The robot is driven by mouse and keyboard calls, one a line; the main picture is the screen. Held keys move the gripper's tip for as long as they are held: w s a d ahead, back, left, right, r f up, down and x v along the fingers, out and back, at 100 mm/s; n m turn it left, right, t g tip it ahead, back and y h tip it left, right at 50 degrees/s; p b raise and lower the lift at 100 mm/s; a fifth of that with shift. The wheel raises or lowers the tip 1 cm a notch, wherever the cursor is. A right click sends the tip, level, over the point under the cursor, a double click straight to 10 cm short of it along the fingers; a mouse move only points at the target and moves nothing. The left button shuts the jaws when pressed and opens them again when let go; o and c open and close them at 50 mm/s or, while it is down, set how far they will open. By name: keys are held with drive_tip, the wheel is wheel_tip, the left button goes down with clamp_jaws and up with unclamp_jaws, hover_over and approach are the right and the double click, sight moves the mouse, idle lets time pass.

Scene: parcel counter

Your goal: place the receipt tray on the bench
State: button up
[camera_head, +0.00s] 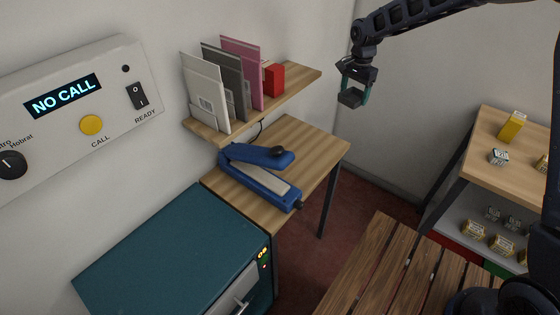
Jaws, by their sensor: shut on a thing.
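My gripper (354,88) is at the upper middle right, high in the air, with teal fingers pointing down. It is shut on a small dark item (350,98), which seems to be the receipt tray; its shape is hard to make out at this size. The slatted brown wooden bench (385,262) is at the bottom right, lower than my gripper and apart from it. The bench's lower right part is hidden by my own body.
A wooden table (318,148) bears a blue sealer-like device (262,178). Above it a wall shelf (302,82) holds envelopes and a red box (273,78). A teal cabinet (160,250) stands at lower left. A shelf unit (485,145) with small boxes stands right.

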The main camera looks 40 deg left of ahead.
drive_tip(key=n, duration=0.2)
hover_over(312, 155)
drive_tip(key=f, duration=0.1)
wheel_tip(312, 155, down, 20)
drive_tip(key=shift+r, duration=0.1)
idle(0.4)
drive_tip(key=o, duration=1)
wheel_tip(312, 155, up, 12)
